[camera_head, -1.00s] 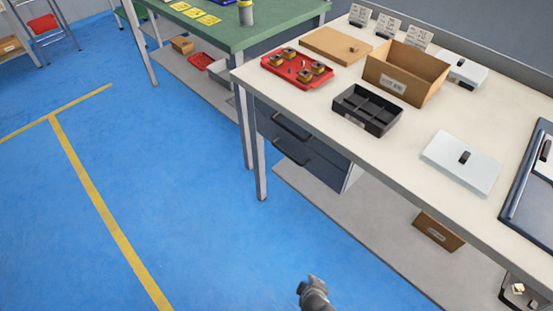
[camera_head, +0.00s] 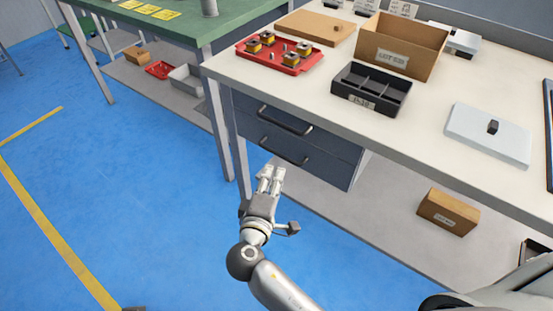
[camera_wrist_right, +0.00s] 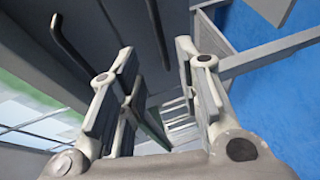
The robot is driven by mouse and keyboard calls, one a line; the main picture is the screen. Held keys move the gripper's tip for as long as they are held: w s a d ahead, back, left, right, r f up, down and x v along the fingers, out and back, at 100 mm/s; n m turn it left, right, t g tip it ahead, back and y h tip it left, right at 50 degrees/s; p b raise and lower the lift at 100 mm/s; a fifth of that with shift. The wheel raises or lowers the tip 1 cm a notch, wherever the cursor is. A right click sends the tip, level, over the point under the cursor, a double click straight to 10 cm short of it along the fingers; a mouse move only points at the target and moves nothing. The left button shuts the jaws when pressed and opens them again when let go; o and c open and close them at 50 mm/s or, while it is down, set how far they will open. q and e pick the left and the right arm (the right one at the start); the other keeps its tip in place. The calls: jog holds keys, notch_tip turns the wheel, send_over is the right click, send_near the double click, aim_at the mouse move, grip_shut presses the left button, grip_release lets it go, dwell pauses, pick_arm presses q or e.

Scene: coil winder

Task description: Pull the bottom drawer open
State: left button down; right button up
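The bottom drawer (camera_head: 328,167) is a dark blue-grey front under the pale workbench. It looks shut, flush with the drawer above. Its dark bar handle (camera_head: 284,154) runs along the front. My right gripper (camera_head: 270,175) is just in front of and below that handle, pointing at the drawer. In the right wrist view its two fingers (camera_wrist_right: 160,85) are apart with nothing held. A dark handle bar (camera_wrist_right: 157,30) lies beyond the gap between them; another bar (camera_wrist_right: 72,45) lies to the left. I see no contact. My left gripper cannot be made out.
The upper drawer (camera_head: 330,142) sits directly above. A bench leg (camera_head: 236,150) stands left of the drawers. A lower shelf (camera_head: 350,215) with a cardboard box (camera_head: 447,211) runs below.

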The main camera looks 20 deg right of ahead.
jog(key=b+x, duration=0.1)
jog(key=x, duration=0.8)
jog(key=shift+w+d, duration=0.15)
jog(key=shift+w, duration=0.05)
grip_shut()
